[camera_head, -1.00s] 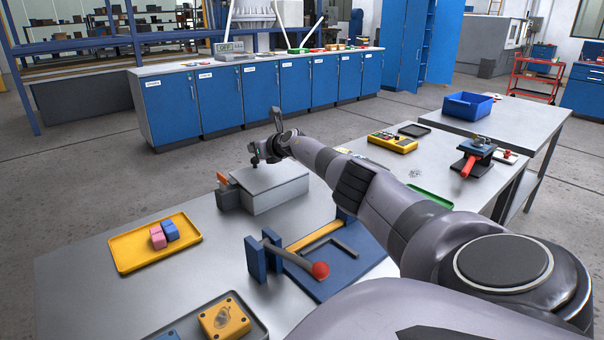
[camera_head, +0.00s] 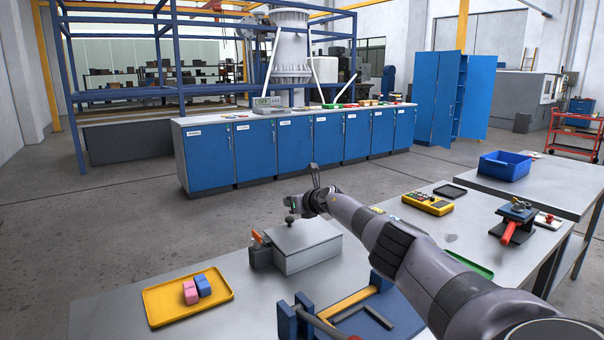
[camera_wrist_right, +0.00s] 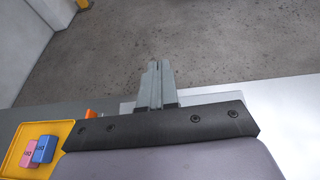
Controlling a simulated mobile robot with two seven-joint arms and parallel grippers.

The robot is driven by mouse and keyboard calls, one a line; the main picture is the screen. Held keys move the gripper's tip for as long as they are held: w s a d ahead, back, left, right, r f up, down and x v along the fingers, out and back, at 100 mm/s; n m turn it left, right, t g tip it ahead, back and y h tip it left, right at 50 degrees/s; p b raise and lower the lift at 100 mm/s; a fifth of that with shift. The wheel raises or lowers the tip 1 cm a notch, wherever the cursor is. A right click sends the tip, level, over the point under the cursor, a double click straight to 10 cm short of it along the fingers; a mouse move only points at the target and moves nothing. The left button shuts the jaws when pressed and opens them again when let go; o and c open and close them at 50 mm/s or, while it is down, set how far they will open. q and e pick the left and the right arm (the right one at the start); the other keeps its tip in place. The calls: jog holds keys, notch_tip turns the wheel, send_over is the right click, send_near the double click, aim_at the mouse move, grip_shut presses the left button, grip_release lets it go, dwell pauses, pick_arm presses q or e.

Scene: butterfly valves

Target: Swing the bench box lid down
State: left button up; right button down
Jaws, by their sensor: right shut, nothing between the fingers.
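The bench box (camera_head: 313,259) is a light grey box on the near bench. Its lid (camera_head: 302,236) lies flat across the top and looks down; I cannot tell whether a thin gap remains. An orange part and a dark grey block sit at its left end. My right gripper (camera_head: 291,220) is over the far left part of the lid, tips pointing down; I cannot tell whether they touch it. In the right wrist view its fingers (camera_wrist_right: 155,85) are together and empty, with a strip of the lid (camera_wrist_right: 200,98) behind them. My left gripper is not in view.
A yellow tray (camera_head: 160,312) with pink and blue blocks lies left of the box. A blue fixture (camera_head: 385,325) stands in front, close under my right arm. A yellow case (camera_head: 428,203) and a blue bin (camera_head: 504,172) are at the right. The bench between tray and box is bare.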

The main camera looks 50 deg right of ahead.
notch_tip(320, 180, up, 12)
jog(key=p, duration=0.2)
jog(key=shift+s+d, duration=0.15)
jog(key=shift+s, duration=0.1)
